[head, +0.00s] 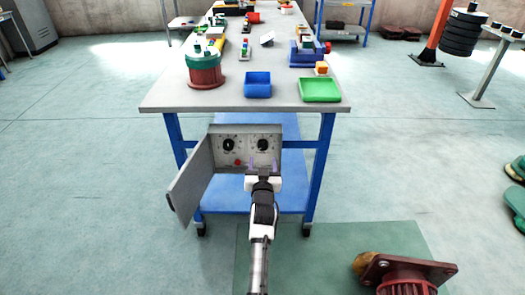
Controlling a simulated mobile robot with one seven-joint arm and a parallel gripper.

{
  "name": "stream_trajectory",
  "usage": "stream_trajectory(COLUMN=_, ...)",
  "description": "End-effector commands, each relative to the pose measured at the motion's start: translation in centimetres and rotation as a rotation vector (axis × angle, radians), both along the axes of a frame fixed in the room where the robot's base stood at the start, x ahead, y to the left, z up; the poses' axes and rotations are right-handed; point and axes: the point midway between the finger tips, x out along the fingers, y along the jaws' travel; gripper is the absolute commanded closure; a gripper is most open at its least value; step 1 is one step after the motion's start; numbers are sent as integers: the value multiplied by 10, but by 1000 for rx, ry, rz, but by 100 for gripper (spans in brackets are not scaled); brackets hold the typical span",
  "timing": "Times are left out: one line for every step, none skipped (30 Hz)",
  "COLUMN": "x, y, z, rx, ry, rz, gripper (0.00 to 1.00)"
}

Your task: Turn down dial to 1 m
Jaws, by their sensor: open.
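A grey control box (210,133) with its door (190,182) swung open to the left sits at the near end of the workbench, below the top. On its panel are a left black dial (229,145) and a right black dial (263,144). A small red button (238,163) lies low between them. The dial markings are too small to read, so I cannot tell which dial carries metres. My gripper (263,163) is open, its purple-tipped fingers apart just below the right dial. I cannot tell whether they touch the panel. My wrist hides the panel's lower right part.
The workbench (170,95) holds a blue bin (258,86), a green tray (320,90) and a red-green round part (204,66). The open door stands left of my arm. A red motor-like part (405,275) lies on a green mat (310,250) at lower right.

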Motion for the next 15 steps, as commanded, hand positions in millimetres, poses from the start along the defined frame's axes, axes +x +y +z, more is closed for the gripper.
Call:
stream_trajectory(x=10, y=-1, z=1, rx=4, ry=-2, rz=-2, gripper=42)
stream_trajectory(x=15, y=-2, z=1, rx=3, ry=-2, rz=-3, gripper=42)
stream_trajectory(x=22, y=-1, z=0, rx=3, ry=-2, rz=-2, gripper=42)
stream_trajectory(x=27, y=-1, z=0, rx=3, ry=-1, rz=-2, gripper=42)
stream_trajectory(x=32, y=-1, z=0, rx=3, ry=-2, rz=-2, gripper=42)
stream_trajectory(x=38, y=-1, z=0, rx=3, ry=-2, rz=-1, gripper=42)
stream_trajectory(x=42, y=-1, z=1, rx=2, ry=-2, rz=-2, gripper=42)
stream_trajectory(x=46, y=-1, z=0, rx=2, ry=-2, rz=-2, gripper=42)
stream_trajectory(x=51, y=-1, z=0, rx=2, ry=-2, rz=-1, gripper=42)
stream_trajectory(x=54, y=0, z=0, rx=1, ry=-2, rz=-1, gripper=42)
stream_trajectory(x=57, y=0, z=0, rx=1, ry=-2, rz=0, gripper=42)
stream_trajectory(x=61, y=0, z=0, rx=1, ry=-2, rz=-1, gripper=42)
stream_trajectory(x=63, y=-1, z=0, rx=1, ry=-2, rz=-1, gripper=42)
stream_trajectory(x=64, y=-1, z=0, rx=1, ry=-2, rz=-1, gripper=42)
stream_trajectory(x=66, y=0, z=0, rx=0, ry=-1, rz=0, gripper=42)
